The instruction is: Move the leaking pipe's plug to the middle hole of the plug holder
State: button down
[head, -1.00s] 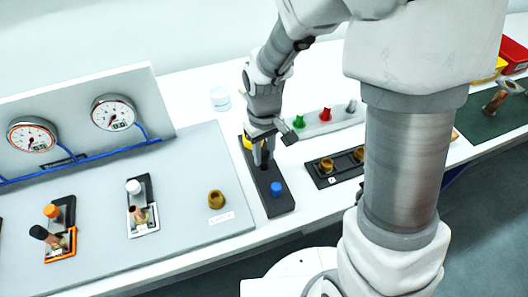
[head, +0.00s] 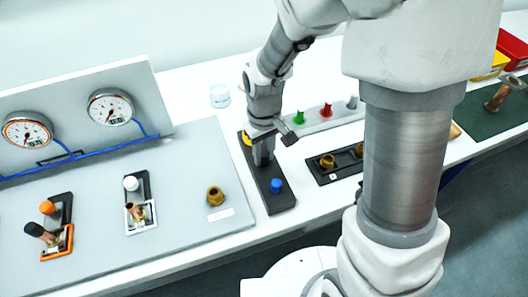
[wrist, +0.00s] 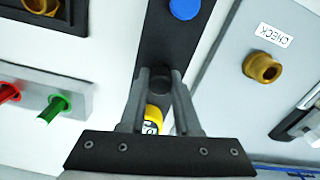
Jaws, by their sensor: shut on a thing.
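The plug holder (head: 283,203) is a long dark block. A blue plug (head: 277,185) stands in its near end; it also shows in the wrist view (wrist: 185,8). A yellow plug (wrist: 153,119) stands at the far end, partly hidden by my fingers. My gripper (head: 263,160) points down over the middle of the holder. In the wrist view its fingers (wrist: 165,85) are shut on a dark plug (wrist: 160,78) at the middle position. The plug is mostly hidden, so I cannot tell how deep it sits.
A brass fitting (head: 215,196) labelled CHECK is open on the panel left of the holder. Two pipe valves (head: 137,210) and two gauges (head: 110,107) are further left. A rack with green, red and grey pegs (head: 326,111) and a dark block with brass fittings (head: 328,161) are right.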

aim_at(265, 153)
jog(key=shift+f, duration=0.4)
jog(key=c, duration=0.5)
grip_release()
jog(key=shift+c, duration=0.2)
jog(key=shift+r, duration=0.15)
notch_tip(265, 153, up, 17)
jog(key=p, duration=0.1)
jog(key=shift+r, duration=0.15)
jog(key=shift+d, duration=0.1)
